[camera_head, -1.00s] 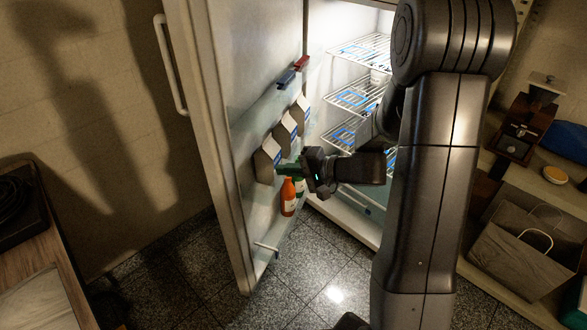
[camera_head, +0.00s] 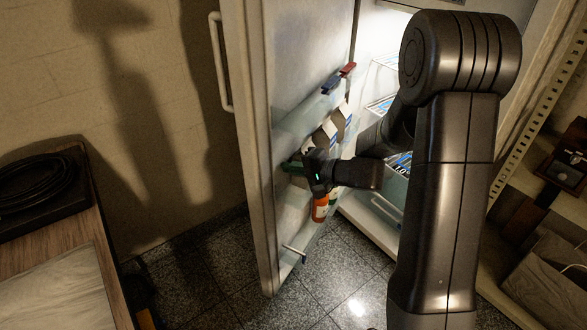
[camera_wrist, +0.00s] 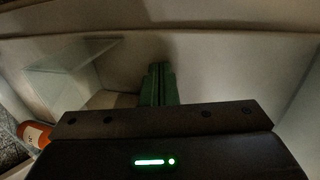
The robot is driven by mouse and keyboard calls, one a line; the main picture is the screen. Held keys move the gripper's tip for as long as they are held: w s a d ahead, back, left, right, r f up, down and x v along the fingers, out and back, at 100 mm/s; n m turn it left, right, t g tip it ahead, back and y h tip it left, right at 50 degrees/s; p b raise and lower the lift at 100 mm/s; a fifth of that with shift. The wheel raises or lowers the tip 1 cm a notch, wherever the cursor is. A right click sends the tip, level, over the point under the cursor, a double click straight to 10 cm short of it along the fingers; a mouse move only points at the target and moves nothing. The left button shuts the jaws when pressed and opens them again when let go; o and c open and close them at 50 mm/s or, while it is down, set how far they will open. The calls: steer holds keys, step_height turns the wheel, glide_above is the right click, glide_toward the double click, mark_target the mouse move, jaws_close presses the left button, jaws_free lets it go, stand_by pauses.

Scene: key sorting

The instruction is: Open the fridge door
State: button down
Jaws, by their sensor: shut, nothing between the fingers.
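The fridge door (camera_head: 247,130) stands open at the left of the fridge, with its white handle (camera_head: 221,62) on the outer face. My gripper (camera_head: 290,165) is on the inner side of the door, at its shelves, in front of some cartons. It is shut with nothing held. In the wrist view its green fingers (camera_wrist: 158,85) are together and point at the pale inner door panel (camera_wrist: 215,65). I cannot tell whether the fingertips touch the panel. The fridge interior (camera_head: 384,75) is lit and partly hidden behind my arm.
An orange bottle (camera_head: 320,208) stands on a low door shelf below my gripper. Cartons (camera_head: 341,120) and small red and blue items (camera_head: 340,78) are on the shelves above. A wooden counter (camera_head: 60,250) is at the left. Tiled floor (camera_head: 215,275) is free between counter and door.

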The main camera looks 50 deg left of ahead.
mark_target(278, 153)
steer(key=shift+m+t, duration=0.5)
steer(key=shift+t, duration=0.4)
steer(key=s+a+b, duration=0.1)
steer(key=a, duration=0.1)
steer(key=s+a+b, duration=0.1)
steer(key=a, duration=0.1)
steer(key=a+b, duration=0.1)
steer(key=a, duration=0.1)
steer(key=shift+s+f, duration=0.25)
steer(key=shift+s, duration=0.15)
steer(key=s+a+b, duration=0.1)
steer(key=s+a, duration=0.1)
steer(key=a, duration=0.9)
steer(key=shift+s+a+r, duration=0.15)
steer(key=shift+s+r, duration=0.1)
steer(key=shift+s, duration=0.15)
steer(key=v, duration=1.4)
steer(key=shift+f+p, duration=0.2)
steer(key=shift+p, duration=0.1)
steer(key=shift+s+a+f, duration=0.1)
steer(key=shift+a, duration=0.05)
steer(key=x, duration=1.1)
steer(key=shift+f+b, duration=0.2)
steer(key=shift+b, duration=0.15)
